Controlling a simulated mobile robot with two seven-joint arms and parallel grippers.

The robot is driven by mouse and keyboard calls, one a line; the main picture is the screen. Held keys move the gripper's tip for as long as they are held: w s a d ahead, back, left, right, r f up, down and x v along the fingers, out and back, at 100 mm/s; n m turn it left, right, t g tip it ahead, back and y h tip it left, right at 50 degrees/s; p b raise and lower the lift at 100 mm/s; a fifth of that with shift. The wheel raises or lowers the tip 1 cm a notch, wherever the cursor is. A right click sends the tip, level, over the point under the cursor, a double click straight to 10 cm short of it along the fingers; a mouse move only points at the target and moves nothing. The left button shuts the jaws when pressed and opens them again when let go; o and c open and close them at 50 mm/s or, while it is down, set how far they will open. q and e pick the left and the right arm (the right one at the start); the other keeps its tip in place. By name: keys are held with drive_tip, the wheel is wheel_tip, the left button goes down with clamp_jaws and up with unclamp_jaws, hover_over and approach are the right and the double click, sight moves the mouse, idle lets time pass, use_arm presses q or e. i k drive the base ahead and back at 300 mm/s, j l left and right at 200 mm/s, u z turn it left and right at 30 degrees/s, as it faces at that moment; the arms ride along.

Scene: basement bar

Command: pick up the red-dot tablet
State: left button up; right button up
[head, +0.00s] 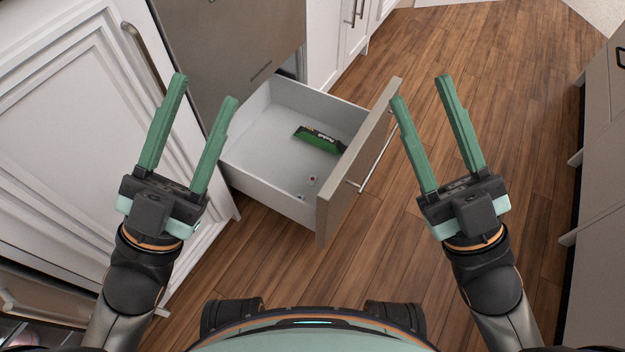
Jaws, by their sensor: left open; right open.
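A small pale tablet with a reddish dot (312,180) lies on the floor of the open drawer (262,140), near its front right corner. A second tiny bluish-white item (302,196) lies close to it by the drawer's near wall; it is too small to make out. My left gripper (208,88) is open and empty, to the left of the drawer and apart from the tablet. My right gripper (418,87) is open and empty, to the right of the drawer front. Neither gripper touches anything.
A green and black box (317,140) lies in the drawer. The drawer front (350,175) has a bar handle (378,158). White cabinets (60,130) stand at left, grey cabinets (595,180) at right.

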sight(312, 178)
drive_tip(key=l+u, duration=0.95)
drive_tip(key=u, duration=0.15)
drive_tip(key=l+u, duration=1.25)
drive_tip(key=k+l+u, duration=0.1)
drive_tip(key=l+u, duration=0.3)
drive_tip(key=j, duration=0.1)
